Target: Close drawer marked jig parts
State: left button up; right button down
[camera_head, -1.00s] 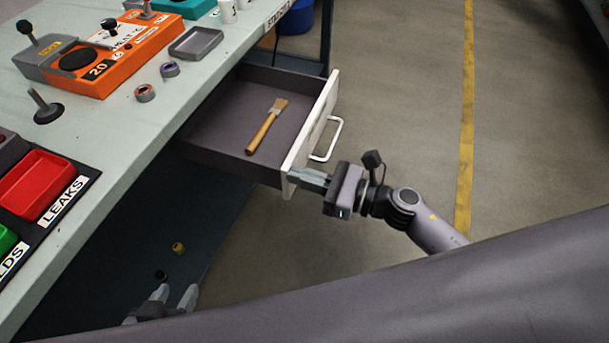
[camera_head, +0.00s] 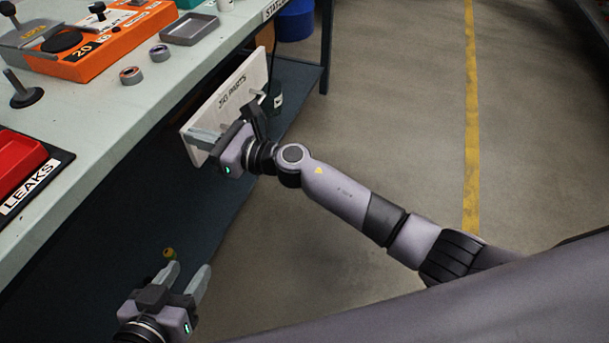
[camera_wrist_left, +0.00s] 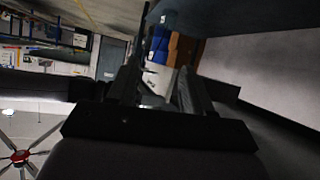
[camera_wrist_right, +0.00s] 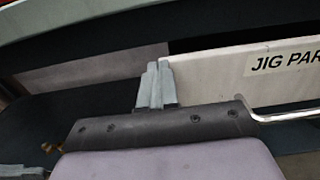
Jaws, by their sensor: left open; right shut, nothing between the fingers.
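The drawer's white front panel (camera_head: 228,92), marked "JIG PARTS", stands close to the edge of the bench (camera_head: 110,115) in the head view. The drawer's inside is hidden there. My left gripper (camera_head: 188,272) is open and empty, low and away from the drawer.
On the bench stand an orange fixture (camera_head: 110,45), a grey tray (camera_head: 189,28), small rings and a red bin (camera_head: 18,160). The floor to the right is clear.

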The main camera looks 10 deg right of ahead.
pick_arm(q)
jog(key=shift+w+d+f+h+b, duration=0.1)
jog(key=shift+d+f+h+b, duration=0.15)
jog(key=shift+d+b, duration=0.3)
pick_arm(e)
jog(key=shift+x, duration=1.05)
pick_arm(q)
jog(key=shift+d, duration=0.1)
pick_arm(e)
jog(key=shift+r, duration=0.35)
jog(key=shift+f, duration=0.1)
